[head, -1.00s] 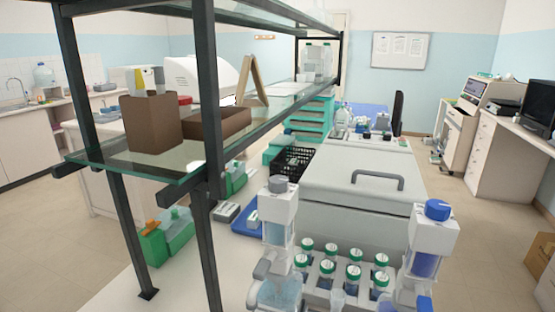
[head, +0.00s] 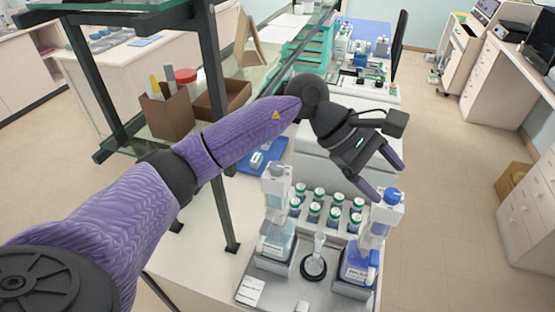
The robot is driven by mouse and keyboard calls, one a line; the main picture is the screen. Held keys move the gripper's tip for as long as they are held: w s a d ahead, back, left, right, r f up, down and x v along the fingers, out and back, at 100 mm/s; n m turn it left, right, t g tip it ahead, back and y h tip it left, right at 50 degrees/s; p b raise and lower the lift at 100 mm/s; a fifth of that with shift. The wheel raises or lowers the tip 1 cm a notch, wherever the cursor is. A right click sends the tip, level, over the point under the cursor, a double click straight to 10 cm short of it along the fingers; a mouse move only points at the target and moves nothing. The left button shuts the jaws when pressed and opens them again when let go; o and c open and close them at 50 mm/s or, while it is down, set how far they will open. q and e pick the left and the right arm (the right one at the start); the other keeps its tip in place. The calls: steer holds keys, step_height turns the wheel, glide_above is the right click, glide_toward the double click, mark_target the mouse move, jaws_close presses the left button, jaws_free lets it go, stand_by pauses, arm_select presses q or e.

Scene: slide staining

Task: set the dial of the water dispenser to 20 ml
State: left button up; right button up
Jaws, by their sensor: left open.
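Two bottle-top dispensers stand at the front of the bench. The left one, a clear-liquid dispenser (head: 277,240), looks like the water dispenser; its pale grey dial (head: 278,170) is on top. The right one, a blue-liquid dispenser (head: 358,262), has a blue dial (head: 393,194). Labels and dial settings are too small to read. My left gripper (head: 385,176) is open and empty, its fingers pointing down right. In the picture it is just above the blue dial and right of the pale dial; I cannot tell whether it touches anything. My right gripper is not in view.
A rack of white bottles with green caps (head: 316,210) stands between and behind the dispensers. A small flask (head: 315,262) stands between them at the front. A glass shelf frame (head: 215,120) rises at the left, behind my left arm. A grey lidded machine (head: 310,165) is behind.

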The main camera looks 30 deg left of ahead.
arm_select(q)
steer(key=w+a+m+y, duration=0.1)
steer(key=a+m+y, duration=0.1)
steer(key=a+y, duration=0.5)
steer(key=g+y, duration=0.2)
steer(key=y, duration=0.1)
glide_toward(276, 165)
steer(key=f, duration=0.8)
steer(key=shift+s, duration=0.2)
steer(key=shift+f, duration=0.55)
steer(key=shift+c, duration=0.3)
steer(key=shift+d, duration=0.1)
jaws_close()
